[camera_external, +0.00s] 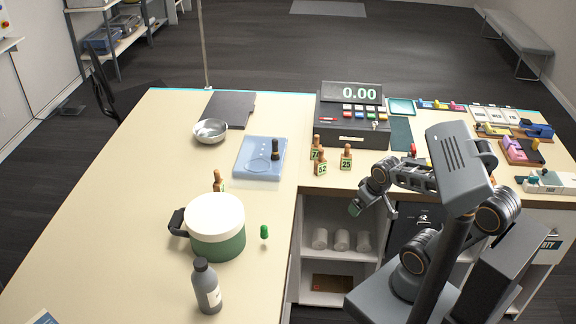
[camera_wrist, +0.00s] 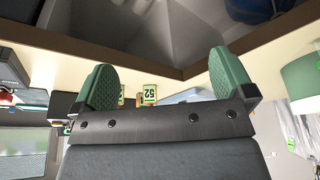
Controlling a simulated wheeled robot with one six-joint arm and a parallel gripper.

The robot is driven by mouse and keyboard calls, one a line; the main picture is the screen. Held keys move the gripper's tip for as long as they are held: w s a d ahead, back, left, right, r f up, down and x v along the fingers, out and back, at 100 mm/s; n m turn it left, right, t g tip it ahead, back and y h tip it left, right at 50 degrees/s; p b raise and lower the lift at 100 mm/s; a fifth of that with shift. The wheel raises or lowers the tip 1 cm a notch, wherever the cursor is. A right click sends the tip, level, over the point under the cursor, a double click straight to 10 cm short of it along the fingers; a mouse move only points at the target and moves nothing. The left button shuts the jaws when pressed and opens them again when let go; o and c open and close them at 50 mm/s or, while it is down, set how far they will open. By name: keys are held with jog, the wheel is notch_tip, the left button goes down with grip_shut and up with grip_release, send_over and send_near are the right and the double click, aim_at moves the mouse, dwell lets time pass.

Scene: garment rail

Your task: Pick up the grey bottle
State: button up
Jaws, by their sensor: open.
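The grey bottle (camera_external: 207,287) stands upright near the front of the counter in the external view, with a dark cap and a pale label. It stands just in front of a green pot with a white lid (camera_external: 216,226). My gripper (camera_external: 356,207) hangs to the right of the counter's inner edge, well away from the bottle. In the wrist view my gripper's two green fingers (camera_wrist: 165,85) are spread apart with nothing between them. I cannot make out the bottle in the wrist view.
A small green item (camera_external: 264,232) stands right of the pot. Numbered wooden pieces (camera_external: 346,157) stand before the cash register (camera_external: 352,120). Open shelves (camera_external: 340,268) sit below the inner edge. The counter's left side is clear.

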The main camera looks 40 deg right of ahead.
jog(key=w+a+r+n+t, duration=0.2)
jog(key=w+a+t, duration=0.15)
jog(key=w, duration=0.55)
jog(key=w+a+r+n+t+y+b, duration=0.1)
jog(key=w+a+r+n+t+y, duration=0.15)
jog(key=w+a, duration=0.35)
jog(key=w+a+r+n+t+y+b, duration=0.1)
jog(key=w+a+n+t+y, duration=0.2)
jog(key=a, duration=0.6)
jog(key=n+g+y, duration=1.1)
jog(key=g+y, duration=0.2)
jog(key=g, duration=0.1)
send_near(204, 281)
notch_tip(204, 281, down, 3)
jog(key=w+a, duration=0.2)
jog(key=shift+h, duration=0.25)
jog(key=shift+s+a+r, duration=0.1)
jog(key=shift+a, duration=1.65)
jog(key=shift+s+a+r, duration=0.1)
jog(key=shift+a, duration=1.7)
